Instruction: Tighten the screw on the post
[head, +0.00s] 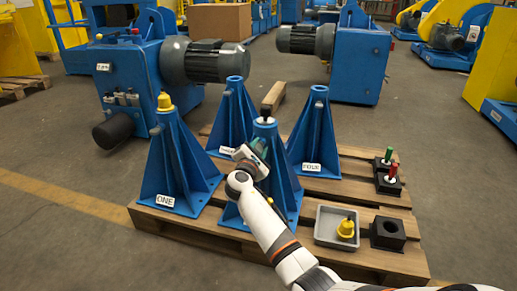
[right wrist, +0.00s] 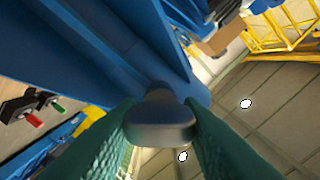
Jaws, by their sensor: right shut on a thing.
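The blue post (head: 285,178) at the front centre of the pallet has a black piece on its top. My right gripper (head: 259,146) is at the upper front of this post and hides part of it, including any label. In the right wrist view, its green fingers are closed on both sides of a dark grey, rounded screw handle (right wrist: 162,131). The handle sits against the blue post (right wrist: 110,50); its far end and thread are hidden. In the head view, the fingers cover the screw. My left gripper is not in view.
Post ONE (head: 175,170) with a yellow cap stands left, post FOUR (head: 313,130) right, another post (head: 233,115) behind. A grey tray (head: 325,238) holds a yellow piece. Black blocks (head: 388,232) stand at the right, two with green- and red-topped pieces.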

